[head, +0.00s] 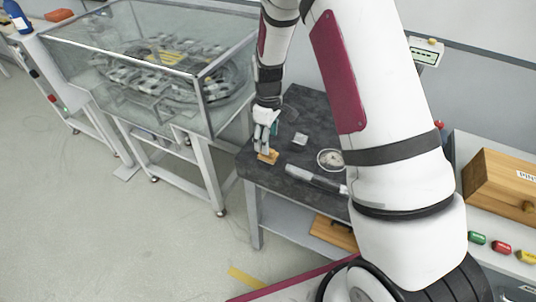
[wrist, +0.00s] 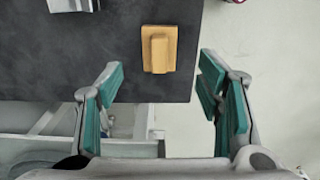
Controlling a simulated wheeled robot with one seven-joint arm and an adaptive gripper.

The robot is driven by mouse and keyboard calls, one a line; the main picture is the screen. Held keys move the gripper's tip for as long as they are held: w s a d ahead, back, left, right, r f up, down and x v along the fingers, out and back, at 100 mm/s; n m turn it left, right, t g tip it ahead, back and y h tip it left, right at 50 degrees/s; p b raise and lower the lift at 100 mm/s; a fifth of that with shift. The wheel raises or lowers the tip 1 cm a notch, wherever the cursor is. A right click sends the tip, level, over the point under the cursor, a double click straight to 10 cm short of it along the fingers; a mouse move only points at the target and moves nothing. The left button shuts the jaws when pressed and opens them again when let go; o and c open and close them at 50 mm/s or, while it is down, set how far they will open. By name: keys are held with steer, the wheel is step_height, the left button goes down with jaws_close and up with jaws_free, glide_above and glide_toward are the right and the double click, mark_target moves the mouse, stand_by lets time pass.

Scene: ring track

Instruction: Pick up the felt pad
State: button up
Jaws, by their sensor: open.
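What looks like the felt pad (head: 272,155) is a small tan-yellow block on the dark grey bench, near its front left edge. In the wrist view the pad (wrist: 159,49) lies flat, with a raised narrower grip along its middle. My gripper (head: 266,146) is above the bench at the pad. In the wrist view my gripper's teal-padded fingers (wrist: 162,80) are wide apart, with the pad ahead of and between their tips. Nothing is held. The head view does not clearly show the height gap between fingertips and pad.
The dark bench (head: 262,174) also bears a small metal block (head: 300,139), a round dial (head: 330,160) and a long grey tool (head: 314,179). A glass-walled case (head: 150,70) stands left of the bench. A wooden box (head: 333,232) sits on the lower shelf.

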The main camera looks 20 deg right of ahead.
steer(key=shift+w+f+p, duration=0.1)
steer(key=shift+f+p, duration=0.55)
steer(key=shift+f, duration=2.55)
steer(key=shift+a, duration=0.1)
steer(key=c, duration=1.2)
